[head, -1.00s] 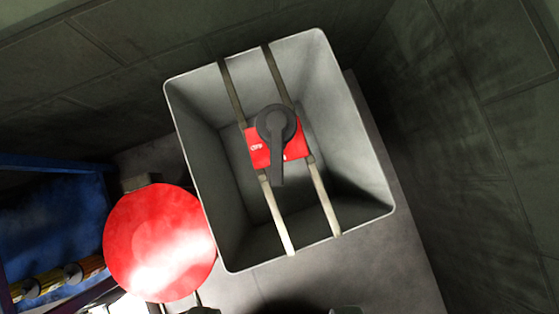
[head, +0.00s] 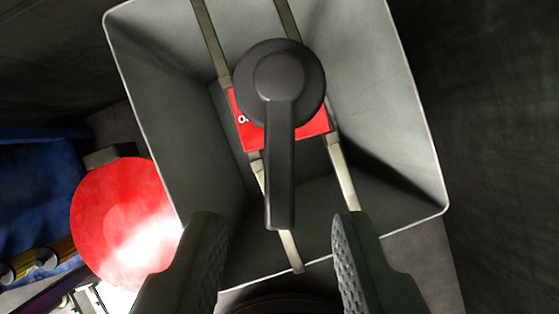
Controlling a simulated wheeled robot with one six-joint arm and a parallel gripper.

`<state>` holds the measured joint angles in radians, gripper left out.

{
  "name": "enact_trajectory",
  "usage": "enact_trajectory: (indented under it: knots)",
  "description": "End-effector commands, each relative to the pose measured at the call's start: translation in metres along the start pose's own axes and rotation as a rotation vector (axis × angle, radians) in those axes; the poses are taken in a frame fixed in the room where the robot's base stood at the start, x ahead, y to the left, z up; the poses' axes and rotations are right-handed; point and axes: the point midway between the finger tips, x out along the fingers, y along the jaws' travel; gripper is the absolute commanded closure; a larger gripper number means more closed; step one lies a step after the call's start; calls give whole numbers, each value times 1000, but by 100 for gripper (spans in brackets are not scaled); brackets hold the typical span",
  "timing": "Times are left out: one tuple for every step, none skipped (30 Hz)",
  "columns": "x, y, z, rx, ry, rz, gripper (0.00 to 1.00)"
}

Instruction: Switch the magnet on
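The magnet switch is a dark grey rotary knob with a long lever handle (head: 279,165), seen from the front in the head view. Its lever points down in the picture. Behind the knob is a red label plate (head: 315,124), with white lettering partly hidden at its left side. The switch sits on two metal rails inside an open grey box (head: 165,110). My gripper (head: 283,225) is open, one finger on each side of the lever's lower end. Both fingers appear apart from the lever, and nothing is held.
A round red disc (head: 118,220) stands left of the box, close to my left finger in the picture. A blue object (head: 35,190) with yellowish cylinders lies at the far left. Dark walls surround the box, and its rim (head: 425,130) stands out around the switch.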

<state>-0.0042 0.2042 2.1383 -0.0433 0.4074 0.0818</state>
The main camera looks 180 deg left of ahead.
Motion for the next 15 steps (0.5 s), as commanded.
enact_trajectory:
  knots:
    - [7, 0, 0, 0, -1, 0, 65]
    - [10, 0, 0, 0, -2, 0, 65]
    - [14, 0, 0, 0, -2, 0, 65]
    - [16, 0, 0, 0, -2, 0, 65]
    - [18, 0, 0, 0, -1, 0, 65]
    - [20, 0, 0, 0, 0, 0, 65]
    - [22, 0, 0, 0, 0, 0, 65]
    - [23, 0, 0, 0, 0, 0, 65]
    - [24, 0, 0, 0, 0, 0, 65]
    - [25, 0, 0, 0, 0, 0, 65]
    - [25, 0, 0, 0, 0, 0, 65]
    - [25, 0, 0, 0, 0, 0, 65]
    - [26, 0, 0, 0, 0, 0, 65]
    - [25, 0, 0, 0, 0, 0, 65]
    - [25, 0, 0, 0, 1, 0, 65]
